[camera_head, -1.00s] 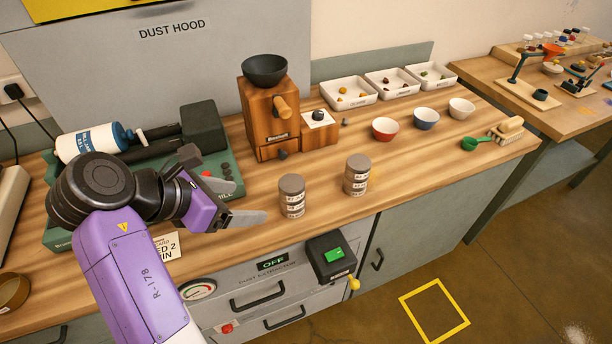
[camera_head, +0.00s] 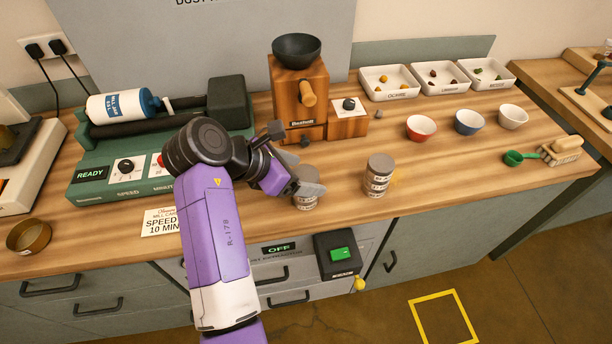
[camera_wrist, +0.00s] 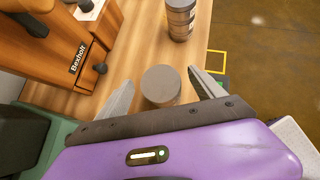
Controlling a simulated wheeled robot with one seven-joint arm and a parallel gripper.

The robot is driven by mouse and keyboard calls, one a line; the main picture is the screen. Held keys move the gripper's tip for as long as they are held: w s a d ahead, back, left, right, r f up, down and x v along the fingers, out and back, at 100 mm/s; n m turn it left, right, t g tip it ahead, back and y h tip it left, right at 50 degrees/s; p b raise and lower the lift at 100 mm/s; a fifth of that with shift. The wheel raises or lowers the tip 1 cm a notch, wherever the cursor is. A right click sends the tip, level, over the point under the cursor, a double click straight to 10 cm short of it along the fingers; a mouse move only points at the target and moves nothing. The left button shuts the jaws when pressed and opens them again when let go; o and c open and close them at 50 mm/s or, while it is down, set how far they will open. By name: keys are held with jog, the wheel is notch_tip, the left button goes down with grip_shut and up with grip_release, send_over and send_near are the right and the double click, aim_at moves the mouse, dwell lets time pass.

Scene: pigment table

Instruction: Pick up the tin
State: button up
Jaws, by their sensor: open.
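A grey-lidded stacked tin (camera_head: 306,201) stands upright near the front of the wooden table, partly hidden by my gripper in the head view. In the wrist view its round grey lid (camera_wrist: 161,84) lies between my two fingers. My gripper (camera_head: 312,188) is open, with one finger on each side of the tin; I cannot tell whether either touches it. A second stacked tin (camera_head: 378,176) with pale labels stands upright to the right, and it also shows in the wrist view (camera_wrist: 180,18), beyond the fingers.
A wooden grinder (camera_head: 298,98) with a dark bowl stands behind the tins. The green mill (camera_head: 120,170) is on the left. Red (camera_head: 421,127), blue (camera_head: 469,122) and white (camera_head: 512,117) bowls stand at right. Bare wood lies right of the second tin.

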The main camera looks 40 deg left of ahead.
jog(key=shift+w+d+f, duration=0.15)
jog(key=shift+w+f, duration=0.3)
jog(key=shift+f, duration=0.05)
jog(key=c, duration=1.5)
jog(key=shift+r, duration=0.15)
